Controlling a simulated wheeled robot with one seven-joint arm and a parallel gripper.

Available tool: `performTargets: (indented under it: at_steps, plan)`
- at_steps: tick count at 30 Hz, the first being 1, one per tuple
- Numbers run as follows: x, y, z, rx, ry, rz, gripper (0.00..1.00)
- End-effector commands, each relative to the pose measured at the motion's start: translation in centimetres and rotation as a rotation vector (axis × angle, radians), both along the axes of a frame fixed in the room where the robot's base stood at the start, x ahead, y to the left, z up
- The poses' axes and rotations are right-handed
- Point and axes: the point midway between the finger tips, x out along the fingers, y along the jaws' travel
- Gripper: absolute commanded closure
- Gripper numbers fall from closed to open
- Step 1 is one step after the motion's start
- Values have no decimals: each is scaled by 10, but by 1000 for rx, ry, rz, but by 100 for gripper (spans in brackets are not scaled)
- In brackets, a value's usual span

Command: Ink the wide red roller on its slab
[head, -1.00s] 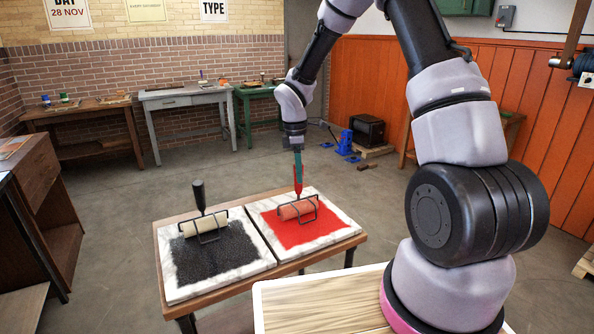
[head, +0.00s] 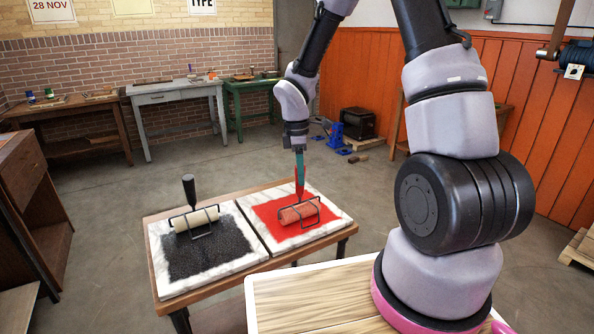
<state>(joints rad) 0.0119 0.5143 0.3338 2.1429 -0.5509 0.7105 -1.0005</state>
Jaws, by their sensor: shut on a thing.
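The wide red roller (head: 298,213) lies on the red ink patch of the right-hand marble slab (head: 327,199). Its wire frame is around the roller, and its red handle (head: 299,187) stands up. My gripper (head: 299,160) comes down from above and is shut on the top of that handle. The roller appears to touch the red ink (head: 277,231). The fingertips are small here, and the roller's underside is hidden.
A pale roller (head: 196,218) with a black upright handle sits on the left slab (head: 180,285) with black ink, close beside. Both slabs rest on a small wooden table (head: 157,285). Workbenches (head: 178,92) stand along the back wall. Open floor lies behind the table.

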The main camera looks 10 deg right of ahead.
Motion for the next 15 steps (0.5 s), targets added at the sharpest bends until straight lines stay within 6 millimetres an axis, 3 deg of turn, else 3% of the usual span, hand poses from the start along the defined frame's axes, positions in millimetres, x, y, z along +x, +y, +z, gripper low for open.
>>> performTargets:
  at_steps: [15]
  plan:
    - [-27, -9, 0, -1, 2, 1, 100]
